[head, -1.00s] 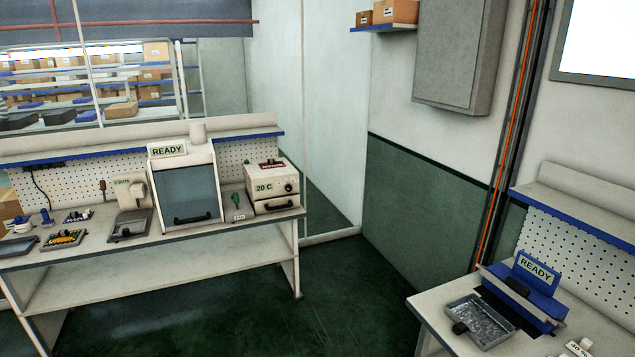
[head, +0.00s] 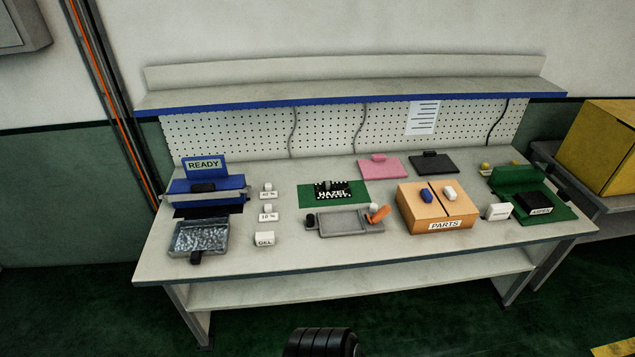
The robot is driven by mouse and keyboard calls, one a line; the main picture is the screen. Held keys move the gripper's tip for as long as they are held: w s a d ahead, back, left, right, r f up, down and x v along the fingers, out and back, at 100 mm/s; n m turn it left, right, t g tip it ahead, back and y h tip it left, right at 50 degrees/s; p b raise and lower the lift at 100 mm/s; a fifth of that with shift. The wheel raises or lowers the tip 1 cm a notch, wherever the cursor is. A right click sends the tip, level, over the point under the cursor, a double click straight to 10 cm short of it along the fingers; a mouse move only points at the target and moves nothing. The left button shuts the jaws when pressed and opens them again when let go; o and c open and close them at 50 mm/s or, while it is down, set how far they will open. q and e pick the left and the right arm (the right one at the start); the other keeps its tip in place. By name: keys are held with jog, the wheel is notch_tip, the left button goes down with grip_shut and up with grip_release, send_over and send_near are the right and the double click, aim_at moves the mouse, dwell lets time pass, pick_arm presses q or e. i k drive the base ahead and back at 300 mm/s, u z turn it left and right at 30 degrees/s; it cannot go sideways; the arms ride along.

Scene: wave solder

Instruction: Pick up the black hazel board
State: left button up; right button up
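The black board labelled HAZEL (head: 331,195) lies on a green mat (head: 312,196) near the middle of the workbench. It has white marks along its edges and a dark raised part on top. A black ribbed part of my own body shows at the bottom edge of the head view, well short of the bench. I cannot make out either gripper's fingers in this view. Nothing is touching the board.
A grey tray (head: 344,222) with an orange piece sits just in front of the mat. The PARTS box (head: 437,213) stands to the right, and a blue READY machine (head: 207,187) to the left. A pink pad (head: 380,168) lies behind. The bench front edge is clear.

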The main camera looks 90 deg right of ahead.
aim_at(325, 189)
jog(key=z, duration=2)
